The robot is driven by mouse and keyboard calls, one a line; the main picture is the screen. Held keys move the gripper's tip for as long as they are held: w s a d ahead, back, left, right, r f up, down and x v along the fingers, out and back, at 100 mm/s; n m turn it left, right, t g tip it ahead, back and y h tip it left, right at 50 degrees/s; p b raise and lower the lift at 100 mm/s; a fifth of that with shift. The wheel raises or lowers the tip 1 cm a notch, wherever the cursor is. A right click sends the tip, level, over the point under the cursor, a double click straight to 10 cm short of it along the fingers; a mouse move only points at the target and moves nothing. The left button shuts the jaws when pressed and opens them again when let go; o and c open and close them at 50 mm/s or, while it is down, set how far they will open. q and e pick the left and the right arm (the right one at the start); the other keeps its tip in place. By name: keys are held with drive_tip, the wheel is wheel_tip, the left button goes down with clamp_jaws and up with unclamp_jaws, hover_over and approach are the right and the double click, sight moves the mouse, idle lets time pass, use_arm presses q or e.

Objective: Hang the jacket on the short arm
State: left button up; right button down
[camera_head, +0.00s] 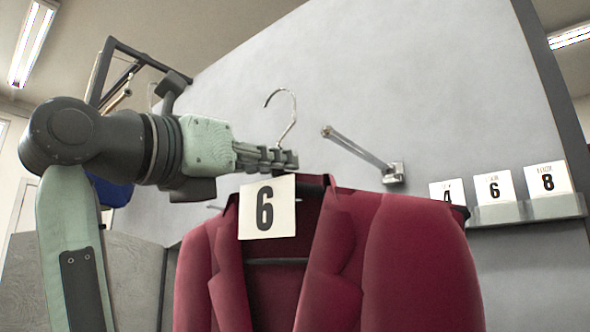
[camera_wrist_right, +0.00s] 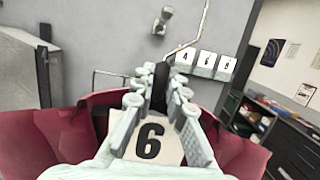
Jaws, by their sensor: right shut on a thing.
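My right gripper (camera_head: 283,158) is shut on the neck of a hanger just below its wire hook (camera_head: 290,112). The burgundy jacket (camera_head: 415,262) hangs from this hanger, with a white "6" tag (camera_head: 267,208) at its front. The jacket is off the floor, and its lower part is out of view. A short metal arm (camera_head: 358,149) sticks out from the grey wall, right of the hook and apart from it. In the wrist view, the hook wire (camera_wrist_right: 187,45) rises beyond the fingers, and a wall fitting (camera_wrist_right: 161,20) shows to its left. My left gripper is not in view.
A small ledge (camera_head: 527,210) on the wall holds cards marked 4, 6 and 8. Another thin rail (camera_wrist_right: 108,74) shows low on the wall in the wrist view. A dark cabinet (camera_wrist_right: 294,140) and shelves stand at the right there.

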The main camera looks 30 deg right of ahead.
drive_tip(key=shift+w+d, duration=0.15)
drive_tip(key=shift+d, duration=0.1)
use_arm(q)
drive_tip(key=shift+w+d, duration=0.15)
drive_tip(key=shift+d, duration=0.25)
use_arm(e)
drive_tip(key=shift+d, duration=0.2)
